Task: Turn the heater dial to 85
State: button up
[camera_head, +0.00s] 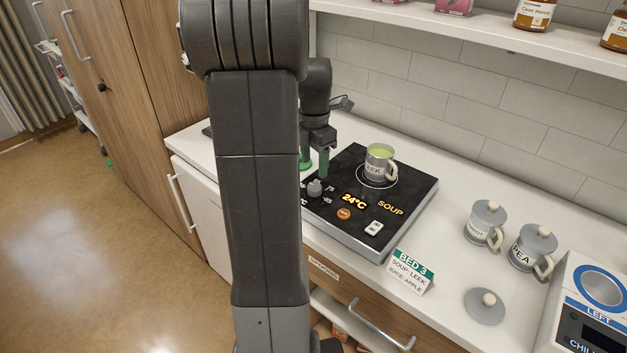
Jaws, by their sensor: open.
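The black heater (385,234) sits on the white counter, partly hidden by my arm. Its grey dial (315,188) is near the left front corner, with small printed markings around it; I cannot read where it points. The orange display (354,201) reads 24°C, beside the word SOUP. A grey mug (380,165) with green soup stands upright on the ringed plate. My gripper (314,166) points down with green fingertips, open, just behind and above the dial in the picture. I cannot tell whether it touches anything.
An orange button (344,213) and a white switch (374,228) are on the heater's front. A BED 3 card (407,270) reads soup leek, juice apple. Two lidded mugs (485,224) (532,248), a loose lid (484,306) and a chiller (588,315) stand right. A shelf (480,38) hangs above.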

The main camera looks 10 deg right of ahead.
aim_at(314, 186)
notch_tip(314, 186, down, 7)
jog(key=shift+f, duration=0.1)
dwell(0.3)
jog(key=c, duration=1)
